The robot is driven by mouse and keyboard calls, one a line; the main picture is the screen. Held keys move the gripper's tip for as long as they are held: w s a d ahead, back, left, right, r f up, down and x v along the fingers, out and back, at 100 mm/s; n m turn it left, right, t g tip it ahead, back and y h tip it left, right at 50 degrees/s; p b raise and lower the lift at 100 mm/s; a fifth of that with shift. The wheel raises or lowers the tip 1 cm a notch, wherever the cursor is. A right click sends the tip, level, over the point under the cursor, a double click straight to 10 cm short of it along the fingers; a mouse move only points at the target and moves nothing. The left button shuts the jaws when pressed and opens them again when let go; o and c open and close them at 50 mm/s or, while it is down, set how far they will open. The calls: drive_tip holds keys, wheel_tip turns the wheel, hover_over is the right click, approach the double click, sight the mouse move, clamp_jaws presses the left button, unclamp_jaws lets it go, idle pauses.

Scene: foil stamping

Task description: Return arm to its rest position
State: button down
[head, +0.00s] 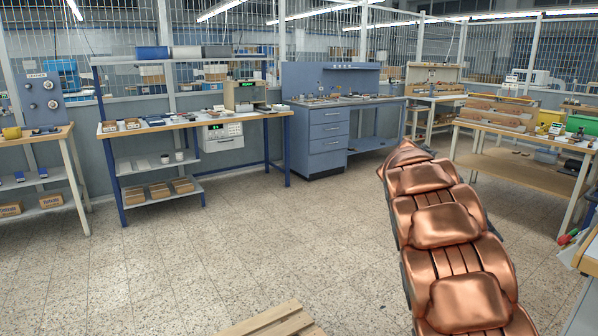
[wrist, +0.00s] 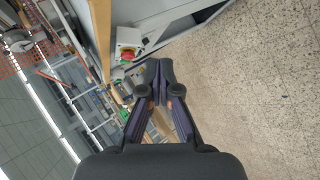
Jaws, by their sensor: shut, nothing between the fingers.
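My arm (head: 440,225) shows in the head view as a copper-coloured segmented limb. It reaches from the bottom right up towards the middle of the room. Its gripper end cannot be made out in the head view. In the wrist view my gripper (wrist: 158,75) is shut and empty, with its dark fingertips together. It hangs in free air, with the speckled floor (wrist: 270,90) to its right. A bench edge and a red emergency-stop button (wrist: 127,57) on a light box appear beyond the fingertips.
A blue-legged workbench (head: 185,124) and a blue drawer cabinet (head: 328,140) stand along the back. A wooden-topped bench (head: 530,168) stands to the right of my arm, another bench (head: 35,140) at the left. A wooden pallet (head: 275,321) lies at the bottom. The middle floor is clear.

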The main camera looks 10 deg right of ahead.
drive_tip(key=s+a+f+n+y, duration=0.25)
drive_tip(key=s+a+f, duration=0.25)
drive_tip(key=s+a, duration=0.65)
drive_tip(key=s+a+f+n+y, duration=0.1)
drive_tip(key=s+a+f+y, duration=0.3)
drive_tip(key=s+a, duration=0.8)
drive_tip(key=s+a+f+n+y, duration=0.2)
drive_tip(key=s+a+f+y, duration=0.4)
drive_tip(key=a, duration=1)
wheel_tip(320, 180, up, 16)
drive_tip(key=t+h+p, duration=0.1)
drive_tip(key=h+p, duration=0.1)
drive_tip(key=p, duration=1.1)
drive_tip(key=shift+s+t+p, duration=0.3)
drive_tip(key=shift+p, duration=0.1)
